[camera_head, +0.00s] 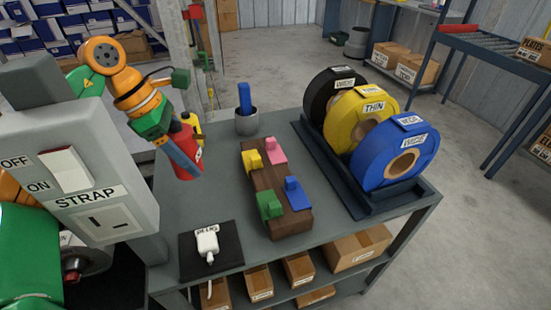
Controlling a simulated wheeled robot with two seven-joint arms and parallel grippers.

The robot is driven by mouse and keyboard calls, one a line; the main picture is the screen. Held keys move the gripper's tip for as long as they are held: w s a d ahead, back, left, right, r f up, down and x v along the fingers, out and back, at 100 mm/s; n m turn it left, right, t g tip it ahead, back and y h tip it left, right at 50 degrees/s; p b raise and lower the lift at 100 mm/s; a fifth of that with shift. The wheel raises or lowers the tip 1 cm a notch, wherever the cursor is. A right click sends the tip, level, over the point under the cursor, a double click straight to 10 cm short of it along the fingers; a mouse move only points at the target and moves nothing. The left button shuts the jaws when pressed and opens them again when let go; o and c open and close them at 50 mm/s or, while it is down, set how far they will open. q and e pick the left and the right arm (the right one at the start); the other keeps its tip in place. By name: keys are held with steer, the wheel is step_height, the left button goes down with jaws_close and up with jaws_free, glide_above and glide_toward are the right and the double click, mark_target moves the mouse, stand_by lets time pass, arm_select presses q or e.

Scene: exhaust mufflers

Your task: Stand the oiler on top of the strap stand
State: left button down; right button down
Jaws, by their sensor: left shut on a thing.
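The oiler (188,142) is a red can with a pale label. It is in my left gripper (184,160), at the left end of the grey table. A blue-grey finger crosses its front and hides part of it. I cannot tell whether its base touches the table. The left gripper is shut on the oiler. The grey stand marked STRAP (122,172), with an OFF/ON rocker switch and a slot plate, rises at the near left, left of the oiler. My right gripper is not in view.
A yellow object (197,128) is close behind the oiler.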

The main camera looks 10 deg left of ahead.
arm_select(q)
steer(key=f, duration=0.3)
steer(key=f+b, duration=0.1)
steer(key=f, duration=0.2)
steer(key=f+b, duration=0.1)
steer(key=f, duration=0.3)
steer(key=shift+s+a, duration=0.2)
steer(key=shift+a, duration=0.15)
steer(key=shift+f+b, duration=0.1)
steer(key=shift+b, duration=0.2)
jaws_free()
steer(key=p+v, duration=0.3)
steer(key=v, duration=0.9)
